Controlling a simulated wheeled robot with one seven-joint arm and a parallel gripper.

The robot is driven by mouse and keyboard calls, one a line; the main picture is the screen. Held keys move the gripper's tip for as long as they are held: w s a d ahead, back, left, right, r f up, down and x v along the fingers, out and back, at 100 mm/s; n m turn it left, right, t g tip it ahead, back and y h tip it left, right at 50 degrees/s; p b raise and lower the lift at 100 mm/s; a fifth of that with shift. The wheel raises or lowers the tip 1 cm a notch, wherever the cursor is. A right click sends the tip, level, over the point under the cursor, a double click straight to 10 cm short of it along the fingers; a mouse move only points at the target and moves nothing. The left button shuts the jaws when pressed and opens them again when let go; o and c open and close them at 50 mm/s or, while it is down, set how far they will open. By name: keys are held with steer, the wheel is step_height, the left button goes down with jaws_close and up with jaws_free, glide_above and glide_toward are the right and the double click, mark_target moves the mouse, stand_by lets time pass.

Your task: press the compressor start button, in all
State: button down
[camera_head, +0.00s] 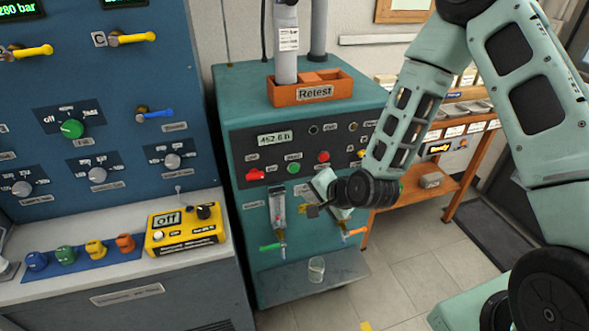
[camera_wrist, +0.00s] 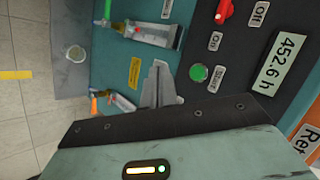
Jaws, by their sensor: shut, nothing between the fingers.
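The green start button (camera_head: 293,169) sits on the dark panel of the teal compressor cabinet, below the 452.6 h display (camera_head: 275,139). In the wrist view the green button (camera_wrist: 199,72) shows beside its "Start" label (camera_wrist: 219,79), clear of the fingers. A red rotary switch (camera_head: 255,174) is left of the button, with On and Off labels near it in the wrist view. My gripper (camera_head: 309,211) is shut and empty, in front of the cabinet, below and right of the button in the head view. Its closed fingers also show in the wrist view (camera_wrist: 158,66), apart from the button.
A red button (camera_head: 323,156) is up and right of the green one. Gauge tubes with a green (camera_head: 270,247) and an orange lever (camera_head: 355,232) hang below the panel. A glass (camera_head: 316,269) stands on the low shelf. A yellow meter (camera_head: 186,229) is on the left bench.

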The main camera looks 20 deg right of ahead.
glide_toward(293, 173)
steer(key=shift+s+f+x, duration=0.15)
steer(key=shift+x, duration=0.75)
steer(key=shift+s+f+x, duration=0.15)
steer(key=shift+x, duration=0.7)
steer(key=shift+s+f+x, duration=0.15)
steer(key=shift+s+x, duration=0.05)
steer(key=shift+x, duration=0.7)
steer(key=shift+w+a, duration=0.15)
steer(key=shift+w, duration=0.3)
steer(key=shift+w, duration=0.5)
stand_by(0.4)
steer(key=shift+s, duration=0.9)
steer(key=s, duration=0.5)
stand_by(0.4)
